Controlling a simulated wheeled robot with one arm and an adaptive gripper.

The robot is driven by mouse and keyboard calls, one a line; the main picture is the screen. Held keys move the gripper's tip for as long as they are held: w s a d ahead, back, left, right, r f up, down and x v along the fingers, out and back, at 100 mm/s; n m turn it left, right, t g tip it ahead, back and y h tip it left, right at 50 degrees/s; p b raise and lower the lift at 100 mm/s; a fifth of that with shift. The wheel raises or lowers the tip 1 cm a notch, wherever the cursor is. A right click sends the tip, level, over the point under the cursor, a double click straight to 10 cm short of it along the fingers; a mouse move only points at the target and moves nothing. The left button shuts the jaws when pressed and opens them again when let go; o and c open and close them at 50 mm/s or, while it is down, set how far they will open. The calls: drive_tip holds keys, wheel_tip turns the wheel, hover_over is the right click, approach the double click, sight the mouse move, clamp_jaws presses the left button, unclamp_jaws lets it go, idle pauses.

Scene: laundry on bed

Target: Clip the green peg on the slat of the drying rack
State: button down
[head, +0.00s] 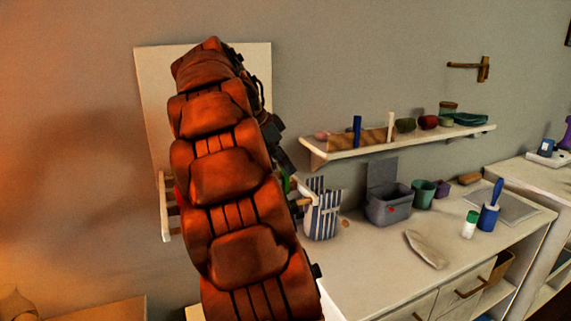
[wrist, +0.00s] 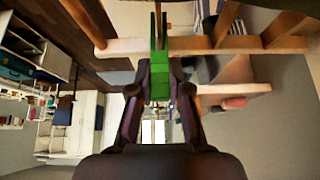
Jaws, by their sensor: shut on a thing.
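The green peg (wrist: 157,68) is between the fingertips of my gripper (wrist: 159,84) in the wrist view, its two prongs pointing up in the picture. My gripper is shut on it. The drying rack's pale wooden slat (wrist: 215,46) crosses behind or at the prongs; I cannot tell whether it lies between them. In the head view a bit of the green peg (head: 286,184) shows right of my arm, close to the rack. The rack (head: 166,208) shows left of my arm; my arm hides its middle.
A striped bag (head: 322,214) hangs or stands just right of the rack. A grey bin (head: 388,207) and a green cup (head: 423,194) stand on the counter (head: 372,262). A wall shelf (head: 400,141) with small items is above. A beige cloth (head: 426,249) lies on the counter.

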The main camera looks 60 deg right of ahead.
drive_tip(key=shift+f+b, duration=0.8)
drive_tip(key=shift+f, duration=0.2)
drive_tip(key=c, duration=1)
unclamp_jaws()
drive_tip(key=shift+r, duration=0.1)
